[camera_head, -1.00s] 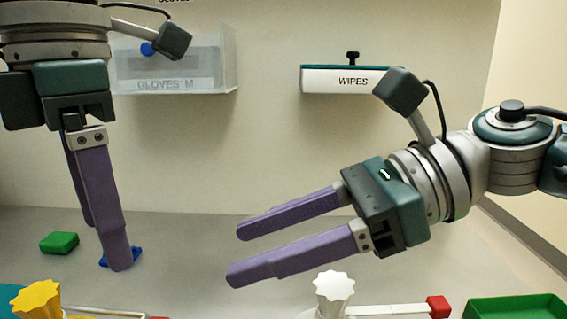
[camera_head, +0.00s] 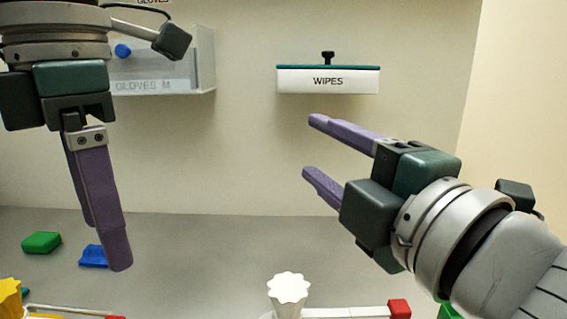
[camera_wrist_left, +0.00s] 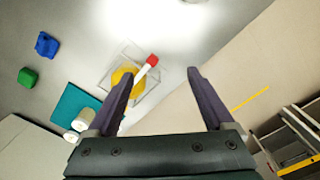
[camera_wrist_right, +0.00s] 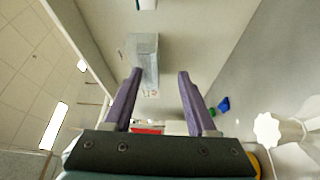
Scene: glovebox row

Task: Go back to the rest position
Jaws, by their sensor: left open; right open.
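My left gripper (camera_head: 105,262) hangs at the left of the head view, fingers pointing down, open and empty above the worktop. It also shows in the left wrist view (camera_wrist_left: 160,72), with its purple fingers apart. My right gripper (camera_head: 308,146) is at the right of the head view, below the wipes box (camera_head: 328,80). Its fingers are apart and point up and left, with nothing between them. In the right wrist view its fingers (camera_wrist_right: 158,72) are wide apart.
A glove box (camera_head: 185,75) hangs on the back wall. A green block (camera_head: 42,242) and a blue piece (camera_head: 94,256) lie on the worktop. A white knob (camera_head: 288,294), red end piece (camera_head: 399,308) and yellow knob (camera_head: 8,300) are near the front. The middle worktop is clear.

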